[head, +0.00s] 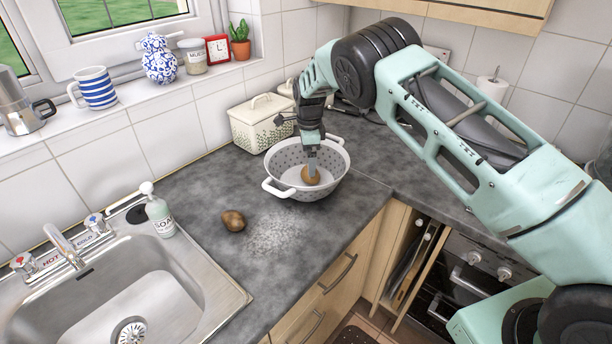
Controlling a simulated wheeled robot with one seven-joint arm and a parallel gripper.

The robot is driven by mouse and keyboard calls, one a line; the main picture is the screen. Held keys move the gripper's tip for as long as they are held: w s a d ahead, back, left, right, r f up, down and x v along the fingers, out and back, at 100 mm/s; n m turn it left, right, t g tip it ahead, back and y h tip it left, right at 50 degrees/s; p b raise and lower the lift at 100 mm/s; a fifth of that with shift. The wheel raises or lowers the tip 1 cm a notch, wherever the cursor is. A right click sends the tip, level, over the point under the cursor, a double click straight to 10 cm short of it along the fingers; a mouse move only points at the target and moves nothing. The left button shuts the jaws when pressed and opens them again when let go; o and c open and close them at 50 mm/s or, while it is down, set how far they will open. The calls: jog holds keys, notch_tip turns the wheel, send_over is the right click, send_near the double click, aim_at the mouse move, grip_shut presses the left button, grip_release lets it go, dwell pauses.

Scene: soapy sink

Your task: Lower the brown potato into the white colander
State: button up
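The white colander (283,160) stands on the dark worktop, with perforated walls and two side handles. A brown potato (312,180) shows within the colander's rim, low in the bowl. I also cannot tell whether the potato touches the colander's floor. Another brown potato (233,220) lies on the worktop between the colander and the sink.
A steel sink (225,285) with taps and a soap bottle (159,213) is at lower left. A cream patterned box (262,122) stands close behind the colander. A window sill with several ornaments runs along the back left.

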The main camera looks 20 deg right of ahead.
notch_tip(320, 180, up, 17)
jog(key=b, duration=0.5)
jog(key=s+a+n+y+b, duration=0.1)
jog(key=s+a+n, duration=0.35)
jog(key=s, duration=0.35)
jog(key=s+a+n, duration=0.3)
jog(key=s+n, duration=0.2)
jog(key=s, duration=0.3)
jog(key=s+a+n+y+b, duration=0.1)
jog(key=s+a+n, duration=0.35)
jog(key=s, duration=0.35)
jog(key=s+d+f+n, duration=0.2)
jog(key=s+n, duration=0.4)
jog(key=s, duration=0.6)
jog(key=s+d+f+n+h, duration=0.1)
jog(key=s+f+n, duration=0.2)
jog(key=s+n, duration=0.4)
jog(key=s, duration=0.5)
jog(key=shift+s+d+n+b, duration=0.3)
jog(key=shift+s+d+b, duration=0.05)
jog(key=shift+d+b, duration=0.05)
